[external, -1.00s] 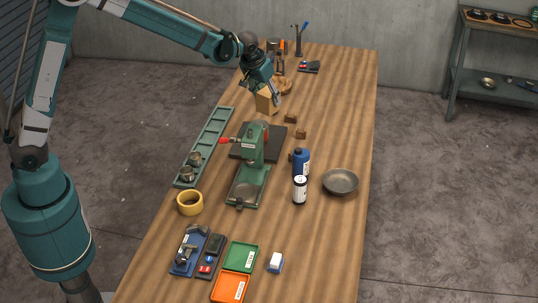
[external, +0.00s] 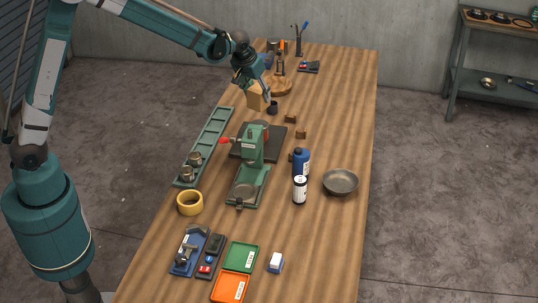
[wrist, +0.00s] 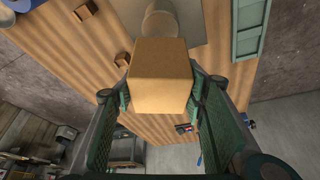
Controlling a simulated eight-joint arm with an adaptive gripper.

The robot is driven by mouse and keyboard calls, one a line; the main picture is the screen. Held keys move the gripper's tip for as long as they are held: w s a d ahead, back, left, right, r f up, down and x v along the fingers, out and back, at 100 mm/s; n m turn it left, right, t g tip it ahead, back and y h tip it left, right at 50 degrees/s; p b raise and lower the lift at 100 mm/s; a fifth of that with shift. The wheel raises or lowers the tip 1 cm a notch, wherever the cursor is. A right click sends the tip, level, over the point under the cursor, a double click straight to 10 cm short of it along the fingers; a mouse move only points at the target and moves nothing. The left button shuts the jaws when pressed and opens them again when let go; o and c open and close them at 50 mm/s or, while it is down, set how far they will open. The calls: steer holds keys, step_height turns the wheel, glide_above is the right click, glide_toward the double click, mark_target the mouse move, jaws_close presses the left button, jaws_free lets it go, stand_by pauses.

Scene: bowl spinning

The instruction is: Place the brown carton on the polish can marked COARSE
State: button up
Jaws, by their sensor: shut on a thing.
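The brown carton (external: 257,97) is held off the table toward the far end, and its plain face fills the middle of the wrist view (wrist: 160,75). My gripper (wrist: 159,101) is shut on it, with a green finger pad on each side. In the external view my gripper (external: 259,88) hides part of the carton. A white can with black ends (external: 300,189) and a blue bottle (external: 301,163) stand right of the green press. Their labels are too small to read, so I cannot tell which thing is marked COARSE.
The green press (external: 250,165) stands on the table in front of the carton. A long green tray (external: 210,140) lies left. Small brown blocks (external: 301,133) and a grey bowl (external: 340,181) are to the right. A round wooden piece (external: 282,87) lies behind. The table's right side is mostly clear.

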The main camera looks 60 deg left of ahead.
mark_target(253, 96)
steer(key=shift+f, duration=2.05)
steer(key=shift+f, duration=2.05)
steer(key=shift+f, duration=0.15)
steer(key=o, duration=0.9)
steer(key=shift+o, duration=0.2)
steer(key=shift+v, duration=6.15)
